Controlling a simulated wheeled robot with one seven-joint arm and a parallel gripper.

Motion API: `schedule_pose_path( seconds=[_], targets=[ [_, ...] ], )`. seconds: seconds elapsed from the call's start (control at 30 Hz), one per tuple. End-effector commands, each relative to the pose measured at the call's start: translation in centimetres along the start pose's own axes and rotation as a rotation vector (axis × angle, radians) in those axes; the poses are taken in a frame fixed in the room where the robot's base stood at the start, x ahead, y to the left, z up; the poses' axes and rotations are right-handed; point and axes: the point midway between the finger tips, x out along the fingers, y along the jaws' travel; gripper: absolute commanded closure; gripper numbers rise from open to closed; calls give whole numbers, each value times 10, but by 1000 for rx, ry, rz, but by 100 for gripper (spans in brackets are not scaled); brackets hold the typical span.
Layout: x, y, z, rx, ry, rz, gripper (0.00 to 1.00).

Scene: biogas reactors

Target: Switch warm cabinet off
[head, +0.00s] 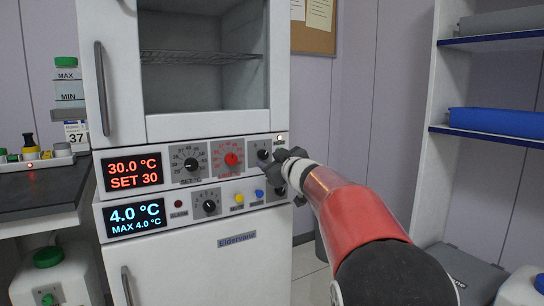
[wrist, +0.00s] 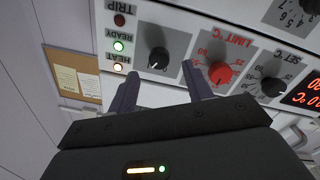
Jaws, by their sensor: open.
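The warm cabinet (head: 108,60) is the white upper unit, its red display (head: 133,172) reading 30.0 °C, SET 30. Its panel has a black SET knob (head: 191,163), a red LIMIT knob (head: 232,159) and a black switch knob (head: 264,154) at the right. My gripper (head: 284,160) is at the panel's right end. In the wrist view, which is upside down, my gripper (wrist: 160,72) is open, with one finger either side of the switch knob (wrist: 158,58). I cannot tell whether they touch it. The HEAT (wrist: 118,67) and READY (wrist: 118,46) lamps are lit; TRIP (wrist: 120,20) looks dark.
A lower cold unit has a blue display (head: 136,218) at 4.0 °C and its own knob (head: 209,206) close below. A dark bench (head: 40,186) with bottles stands left. A shelf with a blue bin (head: 497,122) stands right.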

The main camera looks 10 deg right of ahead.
Motion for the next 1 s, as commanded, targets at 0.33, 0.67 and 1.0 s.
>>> schedule_pose_path(
  seconds=[0.33, 0.67, 1.0],
  targets=[
    [42, 0, 0, 0, -1, 1, 50],
    [45, 0, 0, 0, 0, 2, 54],
    [44, 0, 0, 0, -1, 2, 94]
  ],
)
